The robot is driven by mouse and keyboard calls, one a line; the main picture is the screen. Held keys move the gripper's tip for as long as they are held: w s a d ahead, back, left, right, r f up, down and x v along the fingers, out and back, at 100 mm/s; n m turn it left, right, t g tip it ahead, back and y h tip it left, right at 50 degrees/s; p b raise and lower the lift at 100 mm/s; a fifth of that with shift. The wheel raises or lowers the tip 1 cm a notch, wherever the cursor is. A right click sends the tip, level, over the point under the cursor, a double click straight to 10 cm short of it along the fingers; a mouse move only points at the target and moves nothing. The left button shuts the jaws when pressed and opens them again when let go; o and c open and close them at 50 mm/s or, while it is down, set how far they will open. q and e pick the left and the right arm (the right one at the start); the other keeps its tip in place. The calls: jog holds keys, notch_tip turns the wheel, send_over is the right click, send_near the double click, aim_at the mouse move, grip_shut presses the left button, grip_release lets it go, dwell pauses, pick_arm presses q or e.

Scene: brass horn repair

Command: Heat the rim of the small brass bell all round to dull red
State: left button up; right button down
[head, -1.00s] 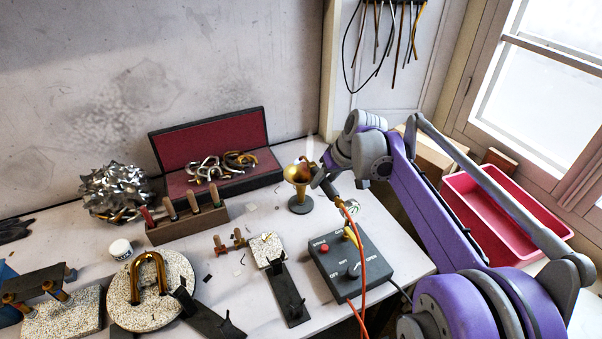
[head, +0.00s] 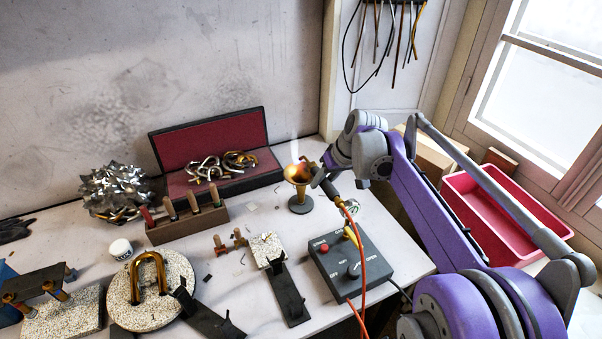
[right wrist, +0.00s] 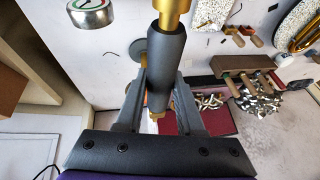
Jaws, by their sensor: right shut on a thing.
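The small brass bell (head: 298,174) stands mouth up on a round grey base (head: 301,206) near the back of the bench. Its flared mouth glows yellow-orange; I cannot tell whether the glow runs all round the rim. My right gripper (head: 327,174) is shut on the dark handle of a torch (head: 326,188), just right of the bell. A pale flame (head: 294,148) rises over the bell's mouth. In the right wrist view, the jaws of my right gripper (right wrist: 163,100) clasp the torch handle (right wrist: 166,65), which hides much behind it. My left gripper is not in view.
An orange hose (head: 363,262) runs from the torch past a grey control box (head: 350,268) with a red button. An open red-lined case (head: 215,140) and a tool rack (head: 188,226) stand left of the bell. A pink tray (head: 505,215) lies right.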

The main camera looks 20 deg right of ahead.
jog(key=s+a, duration=0.1)
jog(key=a, duration=0.1)
jog(key=s+a, duration=0.1)
jog(key=a, duration=0.1)
jog(key=shift+s, duration=0.4)
dwell(0.4)
dwell(1.1)
jog(key=s, duration=0.4)
jog(key=shift+s+d, duration=0.2)
jog(key=shift+s, duration=0.2)
dwell(0.9)
